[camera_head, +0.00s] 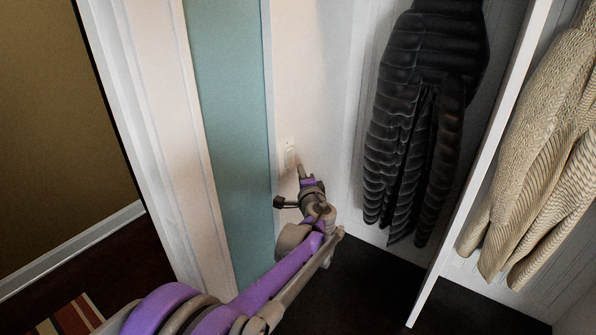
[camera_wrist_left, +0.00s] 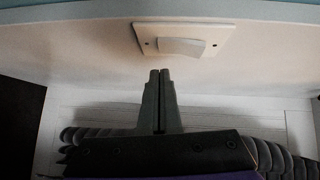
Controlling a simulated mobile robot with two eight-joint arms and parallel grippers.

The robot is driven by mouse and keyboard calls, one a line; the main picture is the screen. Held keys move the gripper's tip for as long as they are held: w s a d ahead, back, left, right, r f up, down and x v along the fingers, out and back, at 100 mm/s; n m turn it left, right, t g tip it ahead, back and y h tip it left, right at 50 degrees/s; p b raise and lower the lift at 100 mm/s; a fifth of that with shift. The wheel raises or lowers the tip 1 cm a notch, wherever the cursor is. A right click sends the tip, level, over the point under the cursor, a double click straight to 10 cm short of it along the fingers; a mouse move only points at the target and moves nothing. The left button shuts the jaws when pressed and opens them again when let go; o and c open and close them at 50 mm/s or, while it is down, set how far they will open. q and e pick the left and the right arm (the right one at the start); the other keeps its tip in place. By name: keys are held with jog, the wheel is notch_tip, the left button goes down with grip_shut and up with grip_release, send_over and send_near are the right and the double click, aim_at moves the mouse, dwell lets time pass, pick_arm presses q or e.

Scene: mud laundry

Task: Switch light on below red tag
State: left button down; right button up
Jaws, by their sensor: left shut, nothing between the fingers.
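A white light switch (camera_head: 289,155) is on the narrow cream wall panel in the head view. It also shows in the left wrist view (camera_wrist_left: 184,46) as a white plate with a rocker and two dark screws. My left gripper (camera_head: 302,170) is shut and empty, just beside and slightly below the switch in the head view. In the left wrist view its closed fingertips (camera_wrist_left: 159,73) point toward the wall near the plate's lower left, with a small gap visible in the picture. Whether they touch the wall is unclear. No red tag shows. My right gripper is not in view.
A black puffer jacket (camera_head: 425,110) hangs in the white closet to the right. A white divider (camera_head: 485,165) separates it from a beige knitted garment (camera_head: 540,165). A teal wall strip (camera_head: 234,130) and white door trim are on the left. A striped rug (camera_head: 72,318) lies lower left.

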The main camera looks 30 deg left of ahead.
pick_arm(q)
jog(key=f+b+v, duration=0.1)
jog(key=v, duration=1)
jog(key=shift+w+d+f, duration=0.2)
jog(key=shift+d+f, duration=0.05)
jog(key=shift+f, duration=0.2)
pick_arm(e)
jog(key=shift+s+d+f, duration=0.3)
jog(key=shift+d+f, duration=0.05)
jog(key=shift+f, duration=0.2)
